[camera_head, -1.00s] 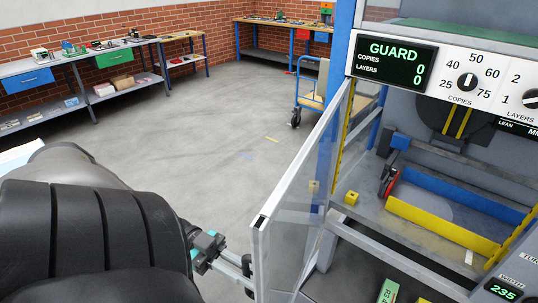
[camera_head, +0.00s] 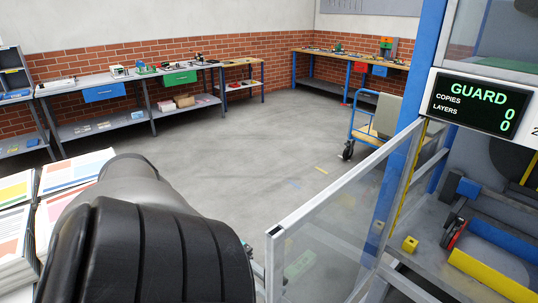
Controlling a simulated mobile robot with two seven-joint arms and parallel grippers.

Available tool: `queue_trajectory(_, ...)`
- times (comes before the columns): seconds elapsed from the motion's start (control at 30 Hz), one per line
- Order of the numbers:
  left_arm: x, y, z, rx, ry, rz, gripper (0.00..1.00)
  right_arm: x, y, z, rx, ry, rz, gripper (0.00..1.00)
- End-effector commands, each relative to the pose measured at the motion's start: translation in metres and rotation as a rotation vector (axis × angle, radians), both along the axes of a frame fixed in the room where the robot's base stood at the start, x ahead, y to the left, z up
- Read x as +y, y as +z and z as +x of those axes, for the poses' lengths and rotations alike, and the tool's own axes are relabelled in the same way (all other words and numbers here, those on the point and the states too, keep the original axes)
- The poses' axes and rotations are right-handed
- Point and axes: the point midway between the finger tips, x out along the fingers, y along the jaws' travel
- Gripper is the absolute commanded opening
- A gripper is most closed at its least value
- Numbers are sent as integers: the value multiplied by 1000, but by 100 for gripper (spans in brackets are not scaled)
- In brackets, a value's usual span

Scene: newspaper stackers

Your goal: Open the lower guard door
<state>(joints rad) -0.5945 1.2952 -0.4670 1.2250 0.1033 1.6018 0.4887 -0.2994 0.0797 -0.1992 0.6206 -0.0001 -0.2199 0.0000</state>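The lower guard door (camera_head: 335,222) is a clear panel in a grey frame. It stands swung out from the machine's blue post (camera_head: 408,190), its free edge toward me at the lower middle. The machine's display (camera_head: 477,104) reads GUARD, with copies and layers at 0. My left arm fills the lower left. Only a sliver of my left gripper (camera_head: 258,270) shows between the arm and the door's free edge. Its fingers are hidden, so I cannot tell whether they touch the door. My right gripper is out of view.
Stacks of printed papers (camera_head: 72,172) stand at the left beside my arm. Workbenches (camera_head: 130,84) line the brick wall. A blue cart (camera_head: 372,128) stands beyond the door. Inside the machine are a yellow bar (camera_head: 490,277) and a small yellow block (camera_head: 410,244).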

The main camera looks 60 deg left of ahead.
Motion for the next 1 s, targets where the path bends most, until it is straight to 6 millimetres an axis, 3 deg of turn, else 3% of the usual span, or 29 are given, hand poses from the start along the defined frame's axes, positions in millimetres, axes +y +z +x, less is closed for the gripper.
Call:
queue_trajectory(0.23,0,0,0,-1,1,-2,47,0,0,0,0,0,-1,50)
queue_trajectory(0.57,5,0,-1,-3,2,-2,47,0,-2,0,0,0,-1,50)
queue_trajectory(1.0,58,-2,-23,-1,3,0,47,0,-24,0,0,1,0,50)
